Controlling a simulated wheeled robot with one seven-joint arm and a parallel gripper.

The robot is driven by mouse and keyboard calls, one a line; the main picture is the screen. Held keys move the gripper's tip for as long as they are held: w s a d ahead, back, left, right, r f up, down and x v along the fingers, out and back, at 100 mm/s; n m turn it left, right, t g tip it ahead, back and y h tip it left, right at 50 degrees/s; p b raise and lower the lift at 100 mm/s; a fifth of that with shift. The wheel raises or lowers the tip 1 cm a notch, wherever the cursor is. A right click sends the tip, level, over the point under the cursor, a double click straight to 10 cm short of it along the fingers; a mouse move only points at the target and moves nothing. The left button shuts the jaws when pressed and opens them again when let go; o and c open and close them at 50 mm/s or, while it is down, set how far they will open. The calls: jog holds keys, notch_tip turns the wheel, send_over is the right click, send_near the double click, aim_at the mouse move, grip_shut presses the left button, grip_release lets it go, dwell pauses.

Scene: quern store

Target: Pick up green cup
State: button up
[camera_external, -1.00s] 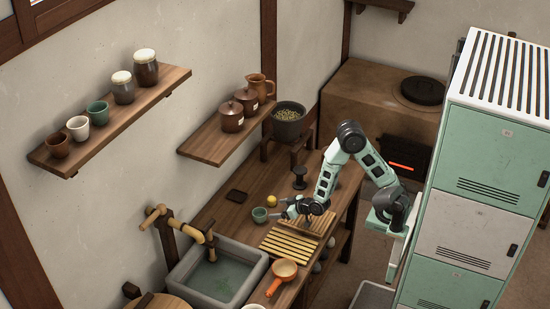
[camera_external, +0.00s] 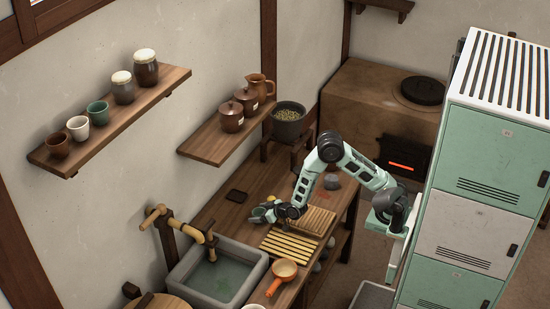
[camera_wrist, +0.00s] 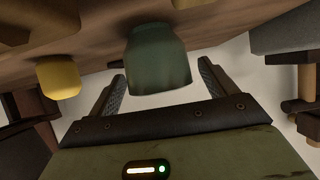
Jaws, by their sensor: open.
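A small green cup (camera_external: 258,212) stands on the wooden worktop, and it also shows in the wrist view (camera_wrist: 158,60) between the two fingers. My gripper (camera_external: 267,213) is open, low over the worktop at the cup. In the wrist view my gripper (camera_wrist: 161,75) has one finger on each side of the cup, with gaps visible on both sides. Another green cup (camera_external: 97,112) stands on the upper left wall shelf, far from my gripper. In the outside view my gripper partly hides the worktop cup.
A yellow thing (camera_wrist: 58,76) lies beside the cup. A stone sink (camera_external: 212,277) is at the left.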

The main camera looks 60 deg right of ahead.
jog(key=c, duration=1.1)
